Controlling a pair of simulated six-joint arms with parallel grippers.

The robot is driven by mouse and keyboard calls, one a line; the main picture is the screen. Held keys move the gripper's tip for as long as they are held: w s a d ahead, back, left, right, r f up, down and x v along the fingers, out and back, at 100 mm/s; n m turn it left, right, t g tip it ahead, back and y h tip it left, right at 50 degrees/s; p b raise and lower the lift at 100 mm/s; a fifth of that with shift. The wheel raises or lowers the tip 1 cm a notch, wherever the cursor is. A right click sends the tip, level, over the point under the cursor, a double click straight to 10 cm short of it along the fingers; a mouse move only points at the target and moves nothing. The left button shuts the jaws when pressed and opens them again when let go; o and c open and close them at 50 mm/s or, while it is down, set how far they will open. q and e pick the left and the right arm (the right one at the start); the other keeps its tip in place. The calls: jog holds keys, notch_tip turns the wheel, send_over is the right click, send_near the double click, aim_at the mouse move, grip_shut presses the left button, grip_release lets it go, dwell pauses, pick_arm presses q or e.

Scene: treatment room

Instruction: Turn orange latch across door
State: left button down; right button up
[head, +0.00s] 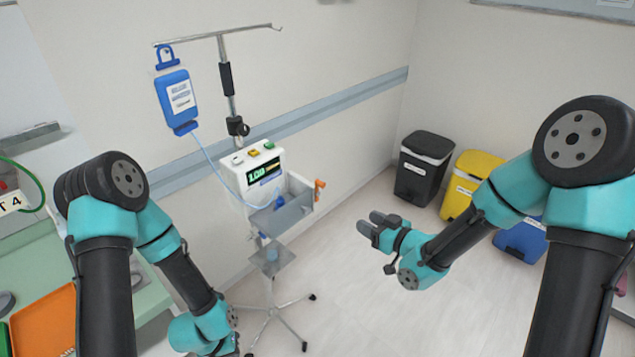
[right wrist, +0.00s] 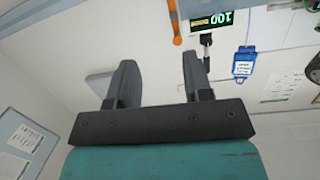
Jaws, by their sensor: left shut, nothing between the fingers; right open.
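The orange latch (head: 319,187) sits at the right edge of the white pump (head: 236,160) in the head view, standing roughly upright. It also shows at the top of the right wrist view (right wrist: 176,22).
The pump is on a pole with a wheeled base (head: 275,312). A blue fluid bag (head: 177,100) hangs at the upper left, with a tube to the pump. Black (head: 422,170), yellow (head: 462,190) and blue (head: 520,240) bins stand by the wall. An orange tray (head: 45,320) lies at left.

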aim_at(324, 185)
jog(key=r+y, duration=0.1)
jog(key=r, duration=0.1)
jog(key=a+r+n+y, duration=0.1)
jog(key=r, duration=0.1)
jog(key=shift+a+r+n, duration=0.15)
jog(key=shift+r+n, duration=0.15)
jog(key=x, duration=1.7)
jog(key=shift+w+r, duration=0.1)
jog(key=shift+w, duration=0.25)
jog(key=shift+t, duration=0.3)
jog(key=shift+c, duration=0.4)
grip_shut()
